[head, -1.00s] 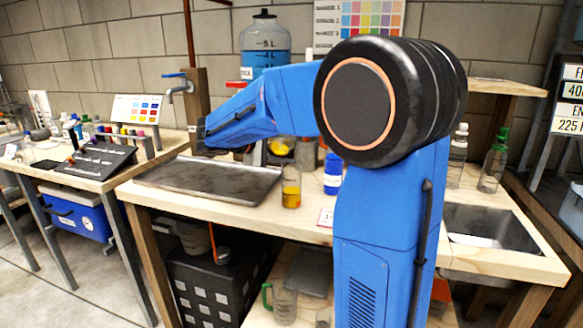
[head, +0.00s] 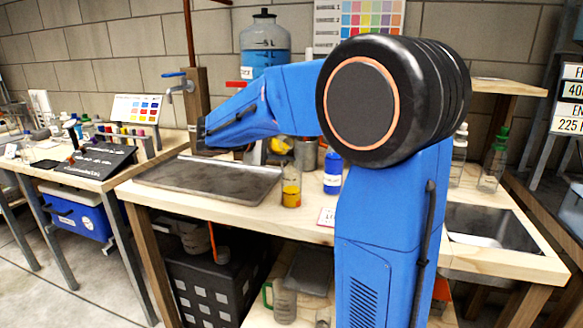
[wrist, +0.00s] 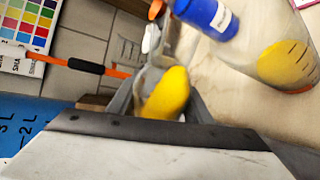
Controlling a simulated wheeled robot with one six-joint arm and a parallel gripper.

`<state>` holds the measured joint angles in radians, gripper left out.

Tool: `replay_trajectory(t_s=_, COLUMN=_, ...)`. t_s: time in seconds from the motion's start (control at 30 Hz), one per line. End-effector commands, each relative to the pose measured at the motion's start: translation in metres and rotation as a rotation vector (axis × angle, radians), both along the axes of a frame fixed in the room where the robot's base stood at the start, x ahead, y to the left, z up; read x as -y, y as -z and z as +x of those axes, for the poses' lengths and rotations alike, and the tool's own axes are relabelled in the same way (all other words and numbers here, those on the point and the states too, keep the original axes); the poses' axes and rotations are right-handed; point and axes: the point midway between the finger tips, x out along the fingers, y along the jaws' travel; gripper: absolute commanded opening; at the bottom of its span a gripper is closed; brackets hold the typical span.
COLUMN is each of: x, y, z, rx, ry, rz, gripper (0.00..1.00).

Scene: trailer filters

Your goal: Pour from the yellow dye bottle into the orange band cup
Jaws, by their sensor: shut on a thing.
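In the wrist view my gripper (wrist: 163,105) is shut on a clear bottle with yellow liquid (wrist: 165,93), which I take for the yellow dye bottle. The picture is rolled, with the wall at left and the tabletop at right, so the bottle appears tilted. Its neck end is blurred. A clear cup with yellow liquid and an orange-red edge at its base (wrist: 285,62) stands on the table to the right, apart from my gripper. It also shows in the head view (head: 291,188). No stream of liquid can be made out.
A blue bottle (head: 333,172) stands close right of the cup. A metal tray (head: 200,182) lies to the left. A large jug of blue liquid (head: 265,48) and a tap (head: 178,85) are behind. A sink (head: 492,225) is at right.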

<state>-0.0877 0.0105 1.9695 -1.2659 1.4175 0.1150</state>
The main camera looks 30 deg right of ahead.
Motion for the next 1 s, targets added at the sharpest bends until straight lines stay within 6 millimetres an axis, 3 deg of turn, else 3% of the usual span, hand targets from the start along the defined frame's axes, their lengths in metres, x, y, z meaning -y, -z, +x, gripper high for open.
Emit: replay_trajectory(t_s=1.0, x=0.0001, y=-0.0063, z=0.0008, rx=0.06, ry=0.0, rz=-0.013, gripper=0.13)
